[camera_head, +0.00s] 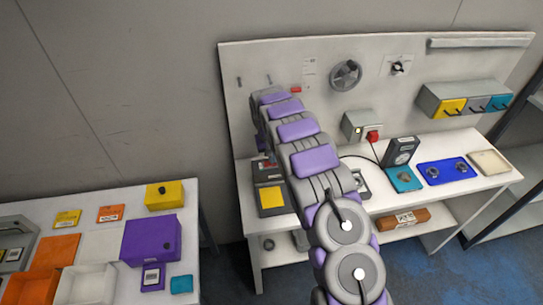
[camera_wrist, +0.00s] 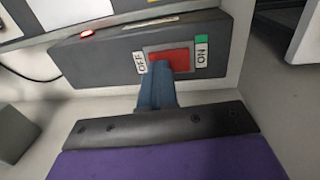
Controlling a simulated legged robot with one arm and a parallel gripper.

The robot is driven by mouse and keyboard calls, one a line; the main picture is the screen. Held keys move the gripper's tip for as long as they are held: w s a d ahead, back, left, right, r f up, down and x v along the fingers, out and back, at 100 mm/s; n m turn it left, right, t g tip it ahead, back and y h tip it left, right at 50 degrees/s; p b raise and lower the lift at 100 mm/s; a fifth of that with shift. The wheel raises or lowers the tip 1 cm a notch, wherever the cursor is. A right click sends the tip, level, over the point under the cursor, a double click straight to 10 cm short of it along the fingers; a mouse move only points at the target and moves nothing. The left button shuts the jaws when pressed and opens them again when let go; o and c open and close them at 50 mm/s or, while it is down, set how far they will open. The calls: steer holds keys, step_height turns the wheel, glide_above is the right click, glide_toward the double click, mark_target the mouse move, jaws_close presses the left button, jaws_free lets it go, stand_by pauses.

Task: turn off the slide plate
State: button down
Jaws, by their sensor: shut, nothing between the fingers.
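In the wrist view a dark grey switch box (camera_wrist: 110,55) fills the upper middle. It carries a red rocker switch (camera_wrist: 182,58) between an OFF label (camera_wrist: 140,62) on the left and an ON label (camera_wrist: 201,57) on the right. A small red light (camera_wrist: 87,33) glows at the box's left. My gripper (camera_wrist: 160,68) is shut and empty. Its tips are at the switch's left part, close to the OFF label; I cannot tell whether they touch. In the head view my arm hides the fingers. A dark device with a yellow plate (camera_head: 271,197) stands just left of my arm.
The bench (camera_head: 440,201) holds a blue tray (camera_head: 448,171), a black meter (camera_head: 400,151) and a grey box with a red button (camera_head: 362,124). A backboard (camera_head: 240,60) stands behind. A second table (camera_head: 190,210) with colored boxes is at left. A cable (camera_wrist: 30,76) runs left of the switch box.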

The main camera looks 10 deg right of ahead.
mark_target(265, 163)
steer(key=shift+s+d+f, duration=0.15)
steer(key=shift+f, duration=0.1)
steer(key=shift+a, duration=0.65)
steer(key=shift+a+r, duration=0.1)
steer(key=shift+a, duration=0.35)
steer(key=shift+r, duration=0.2)
step_height(265, 163, up, 14)
steer(key=shift+a+f+p, duration=0.2)
steer(key=shift+a+p, duration=0.2)
